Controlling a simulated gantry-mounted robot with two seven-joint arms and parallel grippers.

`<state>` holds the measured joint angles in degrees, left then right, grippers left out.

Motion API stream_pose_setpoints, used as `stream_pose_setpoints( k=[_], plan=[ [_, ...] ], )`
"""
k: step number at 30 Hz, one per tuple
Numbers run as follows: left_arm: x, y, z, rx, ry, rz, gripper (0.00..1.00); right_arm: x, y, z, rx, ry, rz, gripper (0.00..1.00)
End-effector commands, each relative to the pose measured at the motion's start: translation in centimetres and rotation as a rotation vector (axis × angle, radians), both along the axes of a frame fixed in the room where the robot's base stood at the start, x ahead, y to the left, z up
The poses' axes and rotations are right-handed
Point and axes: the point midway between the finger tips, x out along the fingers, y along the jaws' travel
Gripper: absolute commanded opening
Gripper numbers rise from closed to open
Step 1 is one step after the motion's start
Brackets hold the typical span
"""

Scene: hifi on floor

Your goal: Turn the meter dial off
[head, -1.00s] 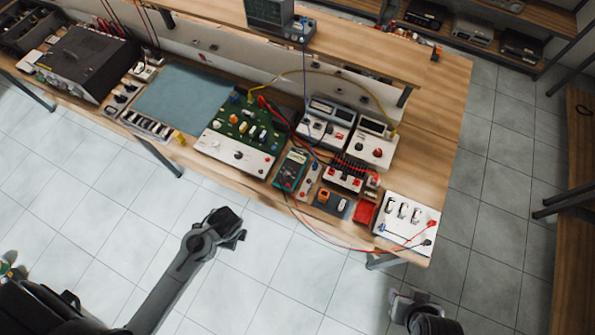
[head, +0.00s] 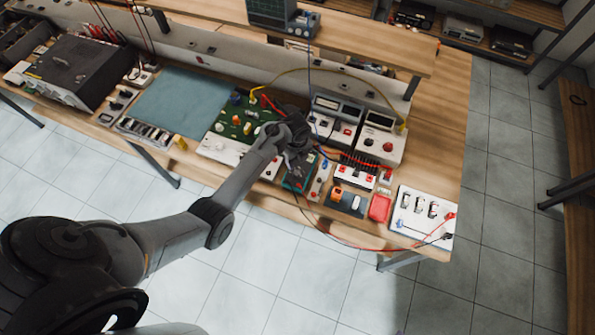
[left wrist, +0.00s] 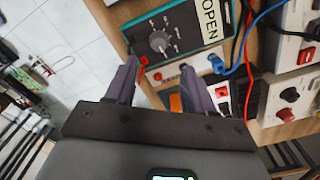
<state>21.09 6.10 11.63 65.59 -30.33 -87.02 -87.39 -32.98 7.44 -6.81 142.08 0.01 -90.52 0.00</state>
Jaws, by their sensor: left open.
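The meter is a teal-edged handheld unit with a dark face. In the head view the meter (head: 297,184) lies near the bench's front edge, partly hidden by my left gripper (head: 298,160). In the left wrist view the meter (left wrist: 205,28) fills the top middle, its display reading "OPEN". Its round grey dial (left wrist: 160,41) has a pale pointer mark and sits just beyond my left fingertips (left wrist: 158,68). The left gripper is open, with nothing between its fingers. The fingers look apart from the dial. My right gripper is not in view.
A green circuit board (head: 240,122) lies left of the meter. White bench instruments (head: 380,142) stand behind and right. Red and blue leads (left wrist: 246,45) run close beside the meter. A white switch panel (head: 422,215) sits at the right front corner. Floor lies beyond the front edge.

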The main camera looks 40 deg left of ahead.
Motion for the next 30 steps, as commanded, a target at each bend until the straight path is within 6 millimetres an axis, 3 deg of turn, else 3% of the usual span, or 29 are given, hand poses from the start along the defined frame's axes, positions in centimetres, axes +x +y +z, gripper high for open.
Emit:
stream_pose_setpoints(
  k=[9,15,30],
  plan=[
    [-0.1,0.0,-5.3,0.002,0.003,0.000,0.54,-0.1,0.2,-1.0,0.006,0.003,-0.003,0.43],
    [-0.1,0.0,-7.9,0.001,0.003,0.000,0.54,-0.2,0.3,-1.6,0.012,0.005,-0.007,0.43],
    [-0.1,0.1,-9.1,0.002,0.000,0.001,0.54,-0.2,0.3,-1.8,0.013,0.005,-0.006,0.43]
  ],
)
